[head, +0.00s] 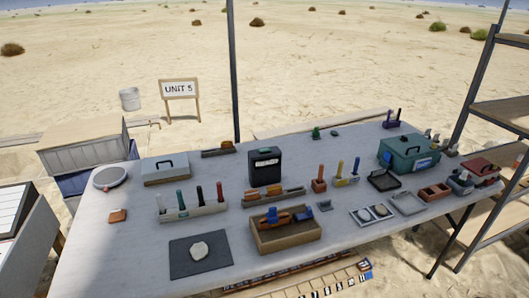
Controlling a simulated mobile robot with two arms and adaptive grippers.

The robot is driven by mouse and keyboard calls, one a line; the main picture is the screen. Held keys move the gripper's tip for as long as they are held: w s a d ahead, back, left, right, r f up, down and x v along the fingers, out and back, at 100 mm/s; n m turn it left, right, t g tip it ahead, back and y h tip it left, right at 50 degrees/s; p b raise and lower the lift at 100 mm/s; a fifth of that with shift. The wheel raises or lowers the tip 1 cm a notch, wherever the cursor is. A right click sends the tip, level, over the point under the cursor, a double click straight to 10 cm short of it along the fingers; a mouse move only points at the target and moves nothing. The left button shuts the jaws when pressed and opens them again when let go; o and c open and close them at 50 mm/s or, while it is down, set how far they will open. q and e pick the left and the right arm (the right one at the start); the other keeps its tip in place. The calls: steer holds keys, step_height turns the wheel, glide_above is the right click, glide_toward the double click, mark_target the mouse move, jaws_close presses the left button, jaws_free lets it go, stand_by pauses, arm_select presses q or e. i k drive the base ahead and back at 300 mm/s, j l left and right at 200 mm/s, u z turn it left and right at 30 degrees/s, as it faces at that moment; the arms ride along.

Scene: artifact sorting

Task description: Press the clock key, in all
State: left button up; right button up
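A black upright box (265,169) with a pale strip near its top stands at the back middle of the table. It may be the clock, but its face is too small to read. I cannot make out a separate key on it. Neither of my grippers is in the head view, and nothing touches the box.
The grey table (130,262) holds a wooden tray (286,240) with orange and blue pieces, a rack of coloured handles (192,213), a dark mat (182,262) with a pale stone (200,251), and a green case (407,152). Shelves (500,112) stand at right. The front left is clear.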

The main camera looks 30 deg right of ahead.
mark_target(267, 150)
steer(key=i+j+z, duration=0.3)
steer(key=i, duration=0.15)
steer(key=i+j+z, duration=0.3)
steer(key=i+j, duration=0.05)
steer(key=i, duration=0.05)
